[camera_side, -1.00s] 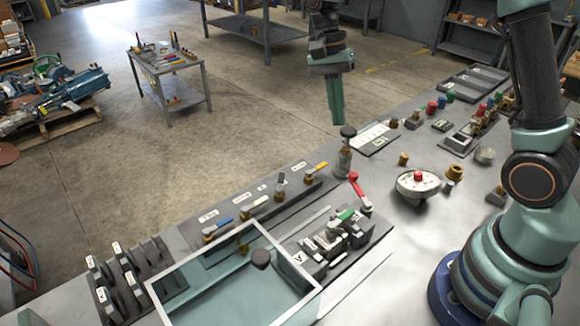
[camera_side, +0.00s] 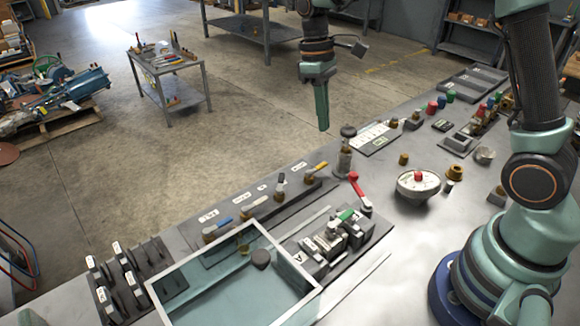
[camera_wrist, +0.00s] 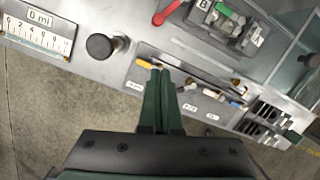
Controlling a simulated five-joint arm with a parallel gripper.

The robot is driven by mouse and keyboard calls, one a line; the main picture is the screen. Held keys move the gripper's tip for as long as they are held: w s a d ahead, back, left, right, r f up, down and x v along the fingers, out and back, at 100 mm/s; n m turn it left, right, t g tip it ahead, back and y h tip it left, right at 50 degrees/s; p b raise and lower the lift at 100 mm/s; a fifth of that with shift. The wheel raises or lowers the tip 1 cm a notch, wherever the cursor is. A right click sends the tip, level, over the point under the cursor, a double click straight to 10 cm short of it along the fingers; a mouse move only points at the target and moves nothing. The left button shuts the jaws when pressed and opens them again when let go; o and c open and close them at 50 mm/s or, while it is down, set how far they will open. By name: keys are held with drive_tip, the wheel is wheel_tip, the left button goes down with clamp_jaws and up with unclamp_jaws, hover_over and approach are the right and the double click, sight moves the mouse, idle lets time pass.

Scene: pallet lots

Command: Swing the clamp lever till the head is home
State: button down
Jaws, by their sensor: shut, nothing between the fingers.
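A red-handled lever (camera_side: 357,186) stands tilted beside a dark fixture (camera_side: 318,262) with metal blocks and a green handle (camera_side: 345,214). I cannot tell which of these handles is the clamp lever, nor whether a clamp head is seated. In the wrist view the red lever (camera_wrist: 166,12) is at the top, left of the green handle (camera_wrist: 229,13). My gripper (camera_side: 323,128) points down, shut and empty, above and behind the bench's far edge, apart from both handles. In the wrist view its closed fingertips (camera_wrist: 159,68) appear near a yellow-handled valve.
A black-knobbed post (camera_side: 345,155) stands near the red lever. A row of small valves (camera_side: 248,207) lies along the far edge.

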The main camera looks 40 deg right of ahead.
sight(360, 189)
drive_tip(key=s+d+f, duration=0.2)
drive_tip(key=s+f, duration=0.3)
drive_tip(key=f, duration=0.4)
drive_tip(key=shift+s, duration=0.1)
idle(0.3)
drive_tip(key=shift+d+m, duration=0.25)
drive_tip(key=shift+m, duration=0.05)
